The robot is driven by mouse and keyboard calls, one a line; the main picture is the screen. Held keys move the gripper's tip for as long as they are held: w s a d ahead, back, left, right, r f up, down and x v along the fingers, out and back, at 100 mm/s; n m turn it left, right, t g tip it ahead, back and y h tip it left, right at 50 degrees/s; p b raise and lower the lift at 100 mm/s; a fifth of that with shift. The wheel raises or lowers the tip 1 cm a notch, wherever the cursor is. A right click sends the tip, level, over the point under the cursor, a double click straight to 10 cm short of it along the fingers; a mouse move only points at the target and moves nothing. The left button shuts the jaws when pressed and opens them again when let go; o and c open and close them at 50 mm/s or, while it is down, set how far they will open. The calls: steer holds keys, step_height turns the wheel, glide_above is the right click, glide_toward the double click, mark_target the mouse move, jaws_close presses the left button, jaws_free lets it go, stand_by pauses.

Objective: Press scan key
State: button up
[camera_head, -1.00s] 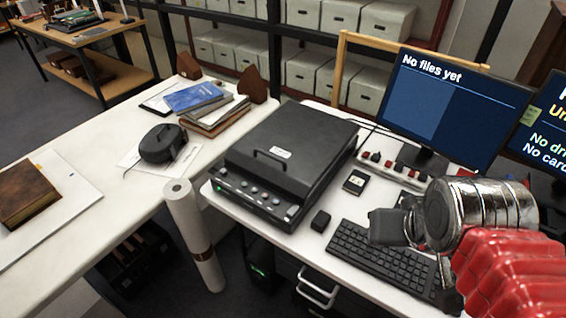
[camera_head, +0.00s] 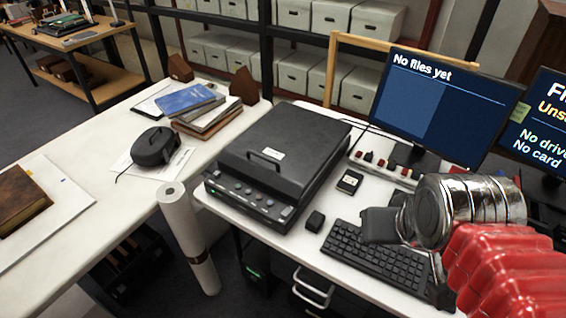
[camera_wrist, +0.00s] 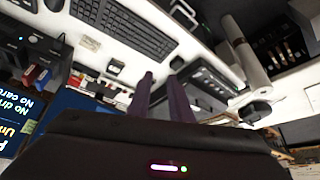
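The black flatbed scanner (camera_head: 290,140) sits on the white desk with its lid down. Its front panel carries a row of round grey keys (camera_head: 248,195) and a paler key (camera_head: 286,212) at the right end. I cannot read which one is the scan key. The scanner also shows in the wrist view (camera_wrist: 207,83), beyond my fingertips. My gripper (camera_wrist: 163,70) shows two dark purple fingers with a narrow empty gap between them. In the head view my arm hangs over the keyboard, right of the scanner and apart from it; the fingertips are not clear there.
A monitor (camera_head: 440,105) reading "No files yet" stands behind. The keyboard (camera_head: 375,255), mouse (camera_head: 315,221), a small black device (camera_head: 349,182) and a power strip (camera_head: 385,170) lie right of the scanner. A paper roll (camera_head: 185,235) stands upright at the desk's front left.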

jaws_close()
stand_by(1.2)
